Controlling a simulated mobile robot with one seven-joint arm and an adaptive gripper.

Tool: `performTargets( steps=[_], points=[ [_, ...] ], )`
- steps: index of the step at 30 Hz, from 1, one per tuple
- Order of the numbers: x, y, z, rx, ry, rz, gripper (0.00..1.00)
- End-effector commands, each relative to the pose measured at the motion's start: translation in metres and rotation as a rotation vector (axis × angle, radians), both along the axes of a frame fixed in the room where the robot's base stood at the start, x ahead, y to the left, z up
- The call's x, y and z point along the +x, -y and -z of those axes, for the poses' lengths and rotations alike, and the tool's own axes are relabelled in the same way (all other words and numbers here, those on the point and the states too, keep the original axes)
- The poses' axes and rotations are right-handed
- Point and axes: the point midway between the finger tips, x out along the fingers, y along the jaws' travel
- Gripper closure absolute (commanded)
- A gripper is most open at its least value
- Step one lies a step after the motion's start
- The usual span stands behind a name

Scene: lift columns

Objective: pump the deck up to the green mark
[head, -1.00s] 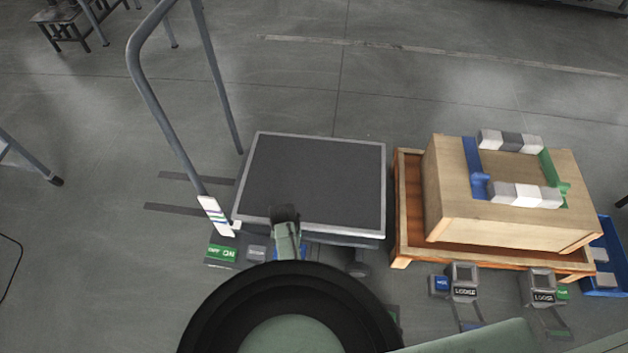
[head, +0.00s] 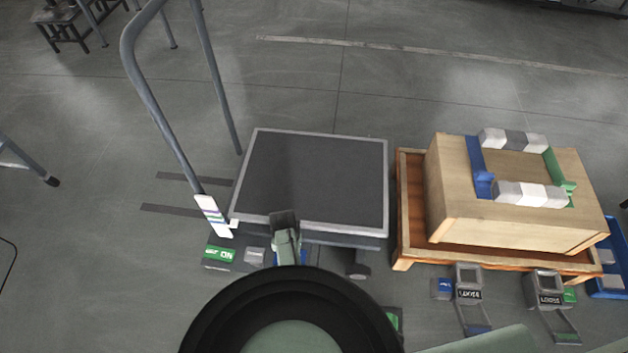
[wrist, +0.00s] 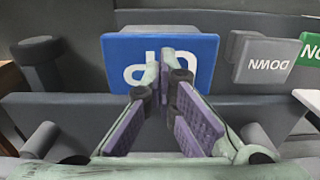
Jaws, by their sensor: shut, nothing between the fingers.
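The lift's dark deck (head: 312,180), with its pale rim, stands low and level in the head view. A white plate with coloured stripes, one greenish (head: 213,216), is fixed at the handle's foot beside the deck's front left corner. A small white tab (head: 234,224) sits at that corner. My gripper (head: 285,218) is at the deck's front edge. In the wrist view my gripper (wrist: 166,76) is shut and empty, its fingertips in front of the blue UP pedal (wrist: 205,62); contact cannot be told. The grey DOWN pedal (wrist: 262,58) is to the right.
A green ON pedal (head: 219,254) is left of the grey pedal (head: 254,256). Right of the deck, a wooden box (head: 480,220) sits on an orange pallet (head: 410,240), with more pedals in front. A blue bin (head: 607,285) is far right.

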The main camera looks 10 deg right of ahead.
Motion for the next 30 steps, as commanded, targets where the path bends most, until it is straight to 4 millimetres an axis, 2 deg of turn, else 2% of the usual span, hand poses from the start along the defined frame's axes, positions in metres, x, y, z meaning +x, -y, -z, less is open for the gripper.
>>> performTargets(
  steps=[2, 8, 30],
  points=[
    [0.000, 0.000, 0.007, 0.000, 0.001, 0.000, 1.00],
    [0.000, 0.000, -0.001, 0.000, 0.001, 0.000, 1.00],
    [0.000, 0.000, -0.064, 0.000, -0.001, 0.001, 1.00]
  ],
)
